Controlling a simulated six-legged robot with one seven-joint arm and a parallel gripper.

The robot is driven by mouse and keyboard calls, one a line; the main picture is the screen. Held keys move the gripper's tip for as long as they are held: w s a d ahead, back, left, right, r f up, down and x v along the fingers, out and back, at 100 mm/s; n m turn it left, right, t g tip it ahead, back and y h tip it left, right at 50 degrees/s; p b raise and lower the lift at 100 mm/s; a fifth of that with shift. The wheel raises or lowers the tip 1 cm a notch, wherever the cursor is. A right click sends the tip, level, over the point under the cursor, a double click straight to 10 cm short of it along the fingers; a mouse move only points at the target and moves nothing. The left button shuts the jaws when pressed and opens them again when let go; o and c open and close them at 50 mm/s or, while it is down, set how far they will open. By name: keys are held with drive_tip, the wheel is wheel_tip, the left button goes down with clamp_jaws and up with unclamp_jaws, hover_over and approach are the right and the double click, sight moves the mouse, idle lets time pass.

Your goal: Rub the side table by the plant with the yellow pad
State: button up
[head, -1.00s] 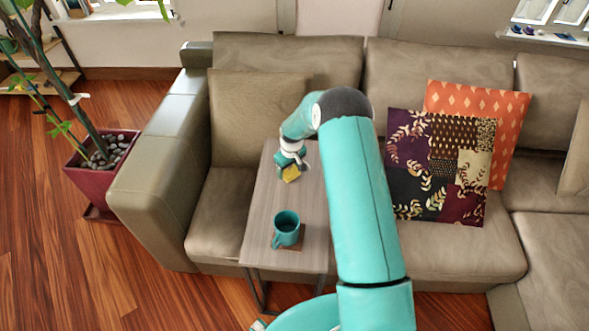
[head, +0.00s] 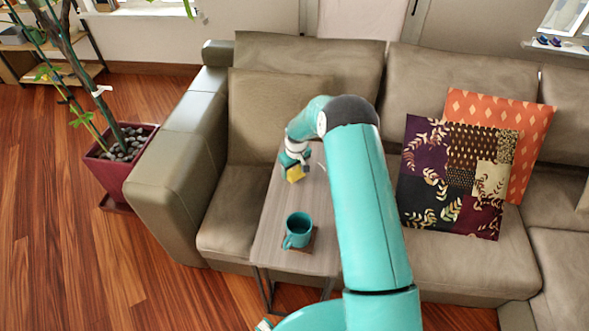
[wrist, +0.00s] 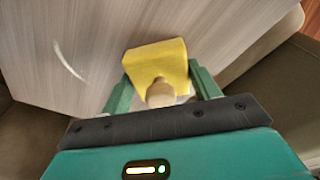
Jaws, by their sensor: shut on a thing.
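The side table (head: 272,232) has a grey wood-grain top and stands against the front of the sofa, near the potted plant (head: 126,150). My gripper (head: 296,172) is over the far part of the tabletop. In the wrist view my gripper (wrist: 160,92) is shut on the yellow pad (wrist: 157,60), holding it by a round tan knob between the green fingers. The yellow pad also shows in the head view (head: 295,174), at or just above the tabletop; contact is hard to tell. A pale curved mark (wrist: 69,60) lies on the tabletop in the wrist view.
A teal mug (head: 298,229) stands on a brown coaster (head: 311,240) on the near part of the table. The sofa arm (head: 180,150) is at left. Cushions (head: 455,175) lie on the sofa at right. Wood floor (head: 60,240) is clear at left.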

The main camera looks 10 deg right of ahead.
drive_tip(key=shift+r, duration=2.85)
drive_tip(key=shift+r, duration=1.5)
